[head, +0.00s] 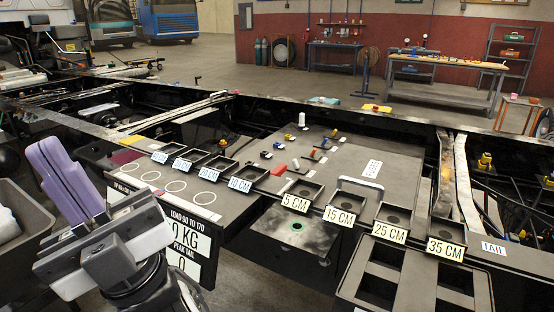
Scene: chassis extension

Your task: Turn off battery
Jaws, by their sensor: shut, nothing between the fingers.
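My gripper (50,152) shows at the lower left with its long purple fingers together, pointing up and to the left. It is shut and empty, in front of the chassis and touching nothing that I can see. I cannot make out for sure which thing is the battery or its switch. A small red part (279,169) lies on the dark panel (385,147) in the middle, among several small black, blue and yellow parts. My gripper is well to the left of it.
Small black trays (341,208) with labels such as 5 CM and 35 CM line the panel's front edge. A load sign (190,240) hangs beside my gripper. Black chassis rails (480,135) frame the work area. A workbench (445,62) stands behind, with open floor before it.

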